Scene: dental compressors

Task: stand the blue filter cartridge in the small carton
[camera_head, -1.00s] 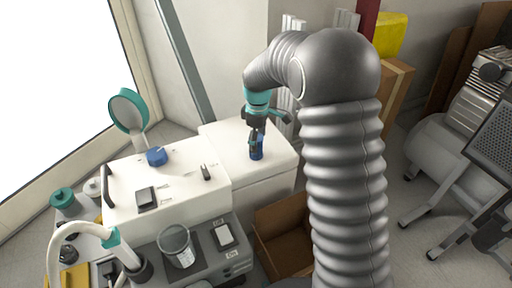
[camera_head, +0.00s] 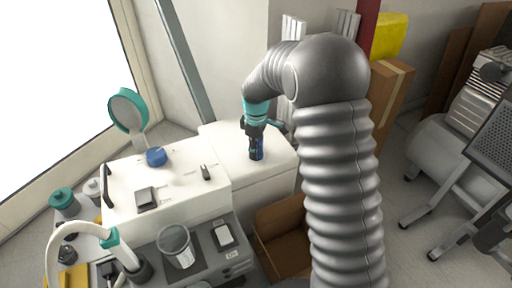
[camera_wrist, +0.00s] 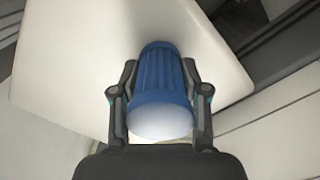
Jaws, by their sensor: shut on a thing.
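The blue filter cartridge (camera_wrist: 162,85) is ribbed, with a pale round end towards the wrist camera. In the wrist view my gripper (camera_wrist: 160,100) is shut on it, one finger on each side. In the head view my gripper (camera_head: 255,145) points down at the white box top, and the cartridge (camera_head: 257,153) shows dark blue, mostly covered by the fingers. It is upright at the white surface; I cannot tell whether its base touches. An open brown carton (camera_head: 283,232) stands on the floor below the white box, partly hidden by my arm.
The white box (camera_head: 282,158) has clear room around the cartridge. A glass beaker (camera_head: 175,246) stands in front. A tall cardboard box (camera_head: 390,95) stands behind my arm.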

